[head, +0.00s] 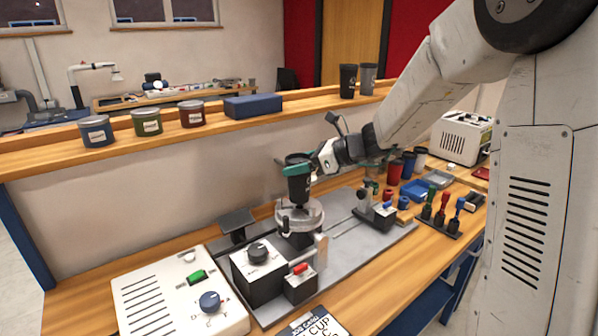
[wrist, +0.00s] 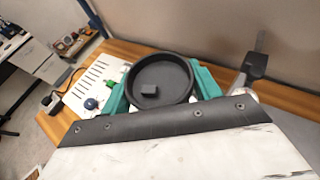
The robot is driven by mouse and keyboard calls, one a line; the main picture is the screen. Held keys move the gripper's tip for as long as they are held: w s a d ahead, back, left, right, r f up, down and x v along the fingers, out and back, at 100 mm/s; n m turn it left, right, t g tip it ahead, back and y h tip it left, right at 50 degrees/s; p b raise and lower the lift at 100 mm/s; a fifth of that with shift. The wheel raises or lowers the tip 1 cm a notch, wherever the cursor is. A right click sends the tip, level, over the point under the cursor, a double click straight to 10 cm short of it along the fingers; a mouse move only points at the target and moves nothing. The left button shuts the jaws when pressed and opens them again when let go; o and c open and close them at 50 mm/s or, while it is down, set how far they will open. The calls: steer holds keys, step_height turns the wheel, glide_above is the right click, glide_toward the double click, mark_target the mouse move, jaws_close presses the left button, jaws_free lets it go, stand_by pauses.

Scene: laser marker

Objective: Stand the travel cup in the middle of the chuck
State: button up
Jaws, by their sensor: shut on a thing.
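The travel cup (head: 298,186) is black with a dark lid and stands upright in the head view. My gripper (head: 292,169) has its green fingers closed around the upper part of the cup. In the wrist view the round lid (wrist: 162,78) lies between the green fingers of my gripper (wrist: 163,85). The chuck (head: 299,216) is a silvery round fixture directly below the cup. The cup's base is at or just above the chuck's top; I cannot tell whether they touch.
A black box with a knob (head: 258,268) and a white control box (head: 178,296) stand in front of the chuck. To the right are a small fixture (head: 375,208), several cups and a tool rack (head: 440,216). A shelf (head: 220,122) with tins runs behind.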

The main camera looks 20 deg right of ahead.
steer(key=shift+f, duration=1)
steer(key=o, duration=0.7)
steer(key=shift+f, duration=0.1)
